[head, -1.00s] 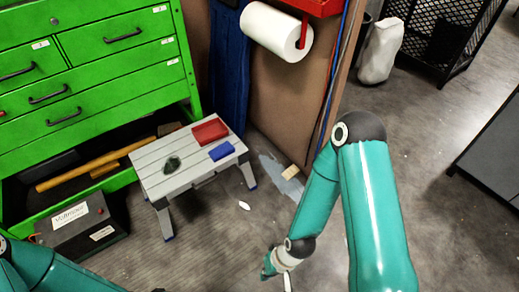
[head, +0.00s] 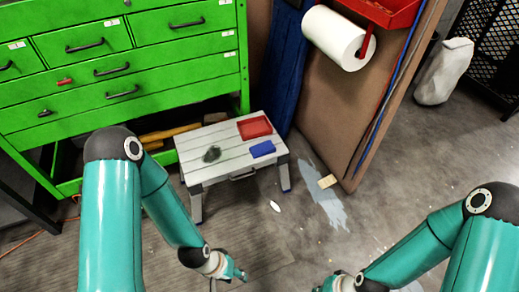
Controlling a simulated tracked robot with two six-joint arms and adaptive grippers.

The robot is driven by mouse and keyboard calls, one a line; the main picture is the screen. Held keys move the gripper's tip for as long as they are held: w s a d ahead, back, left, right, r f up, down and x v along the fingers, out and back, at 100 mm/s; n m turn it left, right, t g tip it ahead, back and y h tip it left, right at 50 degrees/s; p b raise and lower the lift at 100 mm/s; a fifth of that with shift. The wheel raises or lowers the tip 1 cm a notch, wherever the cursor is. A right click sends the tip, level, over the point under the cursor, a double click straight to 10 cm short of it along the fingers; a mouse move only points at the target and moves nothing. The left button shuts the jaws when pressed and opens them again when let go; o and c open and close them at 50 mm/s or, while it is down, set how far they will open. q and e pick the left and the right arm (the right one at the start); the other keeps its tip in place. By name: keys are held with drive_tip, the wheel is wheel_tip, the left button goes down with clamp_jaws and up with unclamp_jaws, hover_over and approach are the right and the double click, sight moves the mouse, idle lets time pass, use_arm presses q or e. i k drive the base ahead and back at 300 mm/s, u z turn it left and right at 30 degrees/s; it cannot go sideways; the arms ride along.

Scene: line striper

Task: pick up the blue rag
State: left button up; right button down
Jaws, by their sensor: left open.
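The blue rag (head: 262,149) looks like a small flat folded piece. It lies on the right front part of the grey slatted step stool (head: 207,174), in front of a red tray (head: 254,127). My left gripper (head: 240,275) is open and empty, low in front of the stool and well apart from the rag. My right gripper (head: 328,286) is at the bottom edge, partly cut off, and its jaws are too small to judge. Nothing covers the rag.
A dark green crumpled thing (head: 211,154) lies on the stool's left part. A green drawer cabinet (head: 120,70) stands behind. A brown panel with a paper roll (head: 335,38) is at the back right. A white scrap (head: 275,206) and a tan block (head: 327,181) lie on the floor.

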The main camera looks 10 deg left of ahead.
sight(264, 148)
drive_tip(key=z, duration=0.1)
drive_tip(key=i, duration=1)
drive_tip(key=u, duration=0.1)
